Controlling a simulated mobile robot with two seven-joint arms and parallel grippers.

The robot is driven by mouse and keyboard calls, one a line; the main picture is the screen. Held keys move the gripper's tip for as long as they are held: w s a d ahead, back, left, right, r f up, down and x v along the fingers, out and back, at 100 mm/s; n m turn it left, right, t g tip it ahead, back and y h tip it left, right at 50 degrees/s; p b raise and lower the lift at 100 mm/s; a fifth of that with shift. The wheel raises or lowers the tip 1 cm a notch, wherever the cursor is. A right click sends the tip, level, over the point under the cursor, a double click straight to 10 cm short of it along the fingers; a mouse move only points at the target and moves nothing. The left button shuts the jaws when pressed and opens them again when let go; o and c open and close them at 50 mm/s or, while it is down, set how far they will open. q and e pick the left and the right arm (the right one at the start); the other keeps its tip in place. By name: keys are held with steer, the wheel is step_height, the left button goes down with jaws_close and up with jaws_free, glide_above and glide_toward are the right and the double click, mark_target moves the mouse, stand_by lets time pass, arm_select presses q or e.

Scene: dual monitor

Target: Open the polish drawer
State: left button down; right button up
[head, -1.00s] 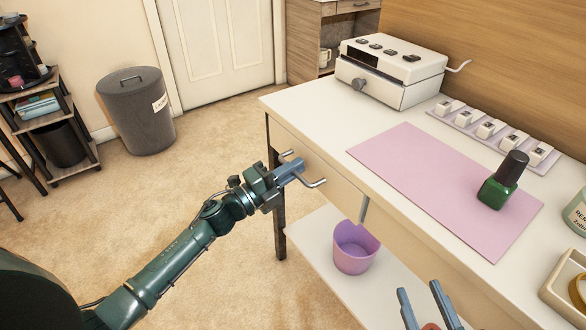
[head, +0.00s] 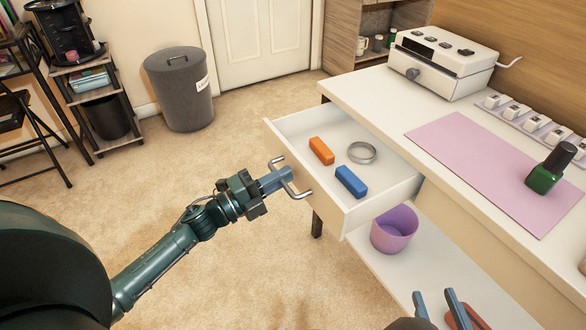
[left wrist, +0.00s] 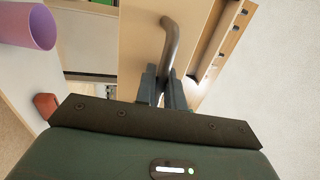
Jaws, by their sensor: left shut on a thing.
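The polish drawer (head: 344,217) is pulled well out from the white desk in the head view. Inside it lie an orange block (head: 321,151), a blue block (head: 351,182) and a silver ring (head: 362,152). My left gripper (head: 284,176) is shut on the metal bar handle (head: 300,193) at the drawer's front. In the left wrist view the handle (left wrist: 171,40) runs between the fingers (left wrist: 161,88). My right gripper (head: 439,308) is at the bottom edge of the head view, its two fingers apart with nothing seen between them.
On the desktop are a pink mat (head: 478,165), a green polish bottle (head: 549,170), a white device (head: 442,58) and a row of white blocks (head: 535,123). A purple cup (head: 393,230) stands on the lower shelf. A grey bin (head: 181,92) stands behind; the carpet left of the drawer is clear.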

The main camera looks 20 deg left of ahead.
arm_select(q)
steer(key=shift+v, duration=0.85)
arm_select(e)
steer(key=shift+d, duration=0.15)
arm_select(q)
steer(key=shift+r, duration=0.15)
steer(key=c, duration=1.6)
jaws_free()
steer(key=shift+c, duration=0.2)
steer(key=shift+s+a, duration=0.1)
steer(key=shift+s, duration=0.05)
steer(key=p+v, duration=0.1)
steer(key=v, duration=1.2)
arm_select(e)
steer(key=shift+s+r+g, duration=0.1)
steer(key=shift+s+g, duration=0.05)
steer(key=shift+g, duration=0.35)
arm_select(q)
steer(key=shift+r, duration=0.1)
